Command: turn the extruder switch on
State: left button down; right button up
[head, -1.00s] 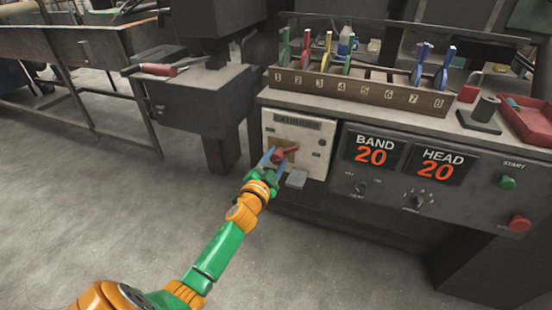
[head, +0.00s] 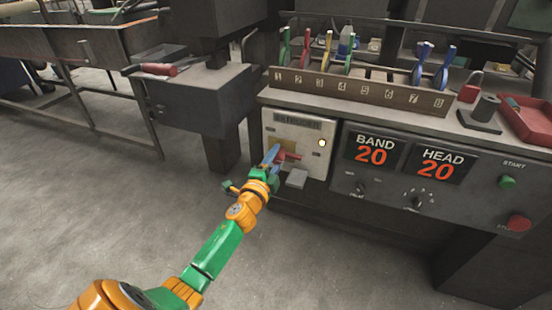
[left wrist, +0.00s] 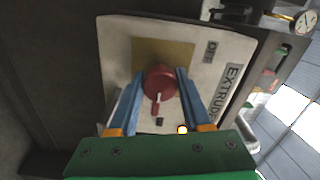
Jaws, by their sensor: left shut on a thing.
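The extruder switch is a red rotary knob (head: 290,157) on a pale panel (head: 312,128) marked EXTRUDER. My left gripper (head: 277,156) is at the knob in the head view and partly covers it. In the left wrist view, the blue fingers of my left gripper (left wrist: 157,92) are shut on the red knob (left wrist: 160,80), one on each side. The knob's white mark points down in that view, away from the OFF label (left wrist: 211,50). A small lamp (head: 322,142) on the panel glows; it also shows in the left wrist view (left wrist: 182,129). My right gripper is not in view.
A grey block (head: 297,178) juts out below the panel. To the right are the BAND (head: 374,150) and HEAD (head: 440,163) displays, both reading 20, and green (head: 507,182) and red (head: 519,223) buttons. A numbered rack (head: 360,88) stands above. Open floor lies in front.

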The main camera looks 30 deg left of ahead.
aim_at(275, 160)
pick_arm(q)
jog(key=shift+f, duration=0.1)
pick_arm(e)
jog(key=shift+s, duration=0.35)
pick_arm(q)
jog(key=shift+c, duration=1.7)
grip_release()
jog(key=shift+s+d, duration=0.1)
jog(key=shift+s, duration=0.15)
jog(key=p+v, duration=0.1)
jog(key=v, duration=0.4)
jog(key=shift+s+d, duration=0.1)
jog(key=shift+s, duration=0.65)
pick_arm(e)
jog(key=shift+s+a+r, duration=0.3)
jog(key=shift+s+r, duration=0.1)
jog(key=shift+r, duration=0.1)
